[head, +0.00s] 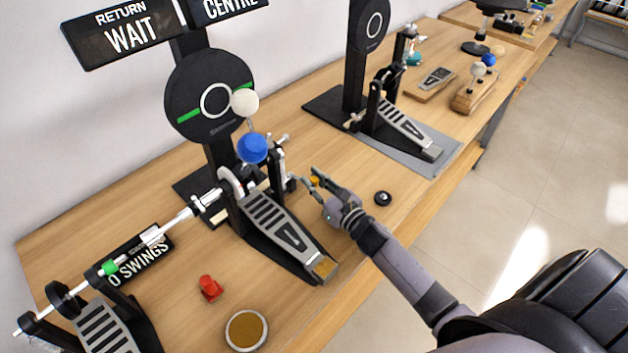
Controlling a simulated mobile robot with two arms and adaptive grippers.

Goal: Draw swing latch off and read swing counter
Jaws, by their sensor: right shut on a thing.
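The swing counter (140,262) is a black plate with white lettering, partly covered by the rod in front, and its visible part reads "0 SWINGS". My right gripper (312,181) comes in from the lower right beside the grey pedal (290,235) of the near stand. It is shut on a small orange-yellow piece that looks like the swing latch (316,181); the fingers hide part of it. A blue ball (252,148) and a white ball (245,103) stand above the pedal, in front of a black disc (210,100). My left gripper is not in view.
A sign (125,32) reads "RETURN WAIT". A red knob (210,288), a round gold pad (247,330) and a black knob (383,198) lie on the wooden bench (180,325). A second pedal stand (405,125) is farther back. Bare floor lies right of the bench.

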